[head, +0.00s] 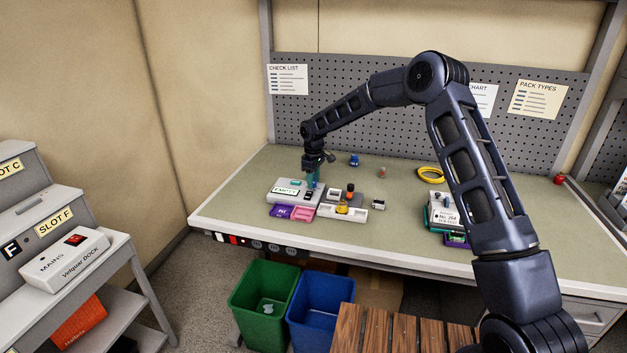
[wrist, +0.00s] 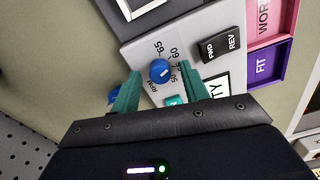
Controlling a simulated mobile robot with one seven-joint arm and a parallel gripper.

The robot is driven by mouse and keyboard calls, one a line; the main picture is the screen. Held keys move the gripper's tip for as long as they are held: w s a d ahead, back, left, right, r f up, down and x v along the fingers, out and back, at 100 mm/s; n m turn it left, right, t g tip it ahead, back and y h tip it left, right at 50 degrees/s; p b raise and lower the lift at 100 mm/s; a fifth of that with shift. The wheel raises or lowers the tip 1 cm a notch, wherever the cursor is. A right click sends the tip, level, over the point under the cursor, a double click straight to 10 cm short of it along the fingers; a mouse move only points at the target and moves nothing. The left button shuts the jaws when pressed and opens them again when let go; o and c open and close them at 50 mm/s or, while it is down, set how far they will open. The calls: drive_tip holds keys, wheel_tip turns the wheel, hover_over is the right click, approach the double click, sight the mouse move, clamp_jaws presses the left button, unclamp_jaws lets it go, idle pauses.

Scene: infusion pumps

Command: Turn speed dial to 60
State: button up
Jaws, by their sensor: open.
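The blue speed dial (wrist: 160,71) sits on a light grey pump unit (head: 283,196), which also shows in the wrist view (wrist: 192,22). Printed numbers around the dial include 50, 60 and 65, with "RPM" beside it. The dial has a small white mark; the exact number it points to is too small to tell. My gripper (wrist: 163,73) is open, with one teal finger on each side of the dial. I cannot tell whether the fingers touch it. In the head view my gripper (head: 313,178) is over the pump and hides the dial.
A black FWD/REV switch (wrist: 220,45) is close to the dial. Purple FIT (head: 283,211) and pink WORN (head: 303,214) trays lie in front of the pump. A grey unit with a yellow part (head: 343,208) stands right. A yellow ring (head: 431,175) lies farther right.

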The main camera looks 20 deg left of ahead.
sight(314, 181)
wheel_tip(314, 181, up, 11)
idle(0.5)
drive_tip(key=shift+f, duration=0.1)
